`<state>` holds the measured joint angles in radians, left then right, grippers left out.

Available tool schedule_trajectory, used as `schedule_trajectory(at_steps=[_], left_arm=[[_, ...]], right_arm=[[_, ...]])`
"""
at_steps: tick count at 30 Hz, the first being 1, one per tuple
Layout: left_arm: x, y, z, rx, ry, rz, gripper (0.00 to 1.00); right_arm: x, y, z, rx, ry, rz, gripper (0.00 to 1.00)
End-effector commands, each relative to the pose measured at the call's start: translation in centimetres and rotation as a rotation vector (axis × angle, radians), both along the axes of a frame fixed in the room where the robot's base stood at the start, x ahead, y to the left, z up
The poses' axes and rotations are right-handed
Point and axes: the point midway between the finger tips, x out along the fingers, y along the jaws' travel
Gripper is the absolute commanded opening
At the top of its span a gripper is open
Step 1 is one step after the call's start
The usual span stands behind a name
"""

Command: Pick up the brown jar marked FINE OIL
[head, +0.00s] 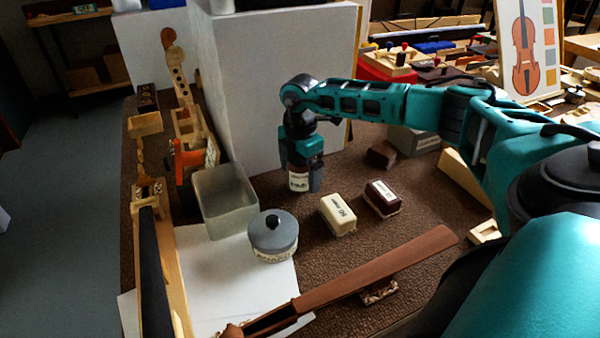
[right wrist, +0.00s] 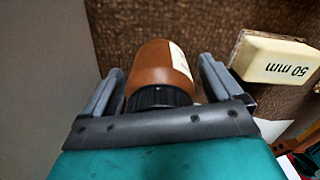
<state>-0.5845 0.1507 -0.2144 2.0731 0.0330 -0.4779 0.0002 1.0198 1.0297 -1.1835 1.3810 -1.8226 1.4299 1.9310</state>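The brown jar (head: 298,181) stands upright on the brown bench mat beside the white block, with a pale label whose lettering is too small to read surely. My right gripper (head: 301,182) points down over it, with a finger on each side. In the right wrist view the jar (right wrist: 160,72) lies between the two fingers (right wrist: 160,75), its black ribbed cap near the palm. Narrow gaps show between the jar and the fingers, so the gripper is open around it. My left gripper is out of view.
A cream block (head: 338,214) and a dark brown block (head: 382,198) lie right of the jar. A grey lidded pot (head: 273,236) and a translucent bin (head: 224,200) stand to the left. A tall white block (head: 270,90) rises close behind. A long brown fingerboard (head: 370,275) lies in front.

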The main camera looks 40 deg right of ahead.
Motion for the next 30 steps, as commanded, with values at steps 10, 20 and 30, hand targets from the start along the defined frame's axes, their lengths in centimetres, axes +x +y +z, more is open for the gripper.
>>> schedule_trajectory(at_steps=[10, 20, 30], left_arm=[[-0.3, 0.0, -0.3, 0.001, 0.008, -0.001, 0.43], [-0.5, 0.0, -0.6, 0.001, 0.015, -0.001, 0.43], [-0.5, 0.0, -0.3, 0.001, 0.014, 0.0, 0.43]], right_arm=[[0.0, 0.0, 0.0, 0.0, 0.0, 0.0, 0.59], [0.0, 0.0, 0.1, 0.001, -0.001, 0.0, 0.3], [0.1, 0.0, 1.3, 0.001, -0.004, -0.001, 0.3]])
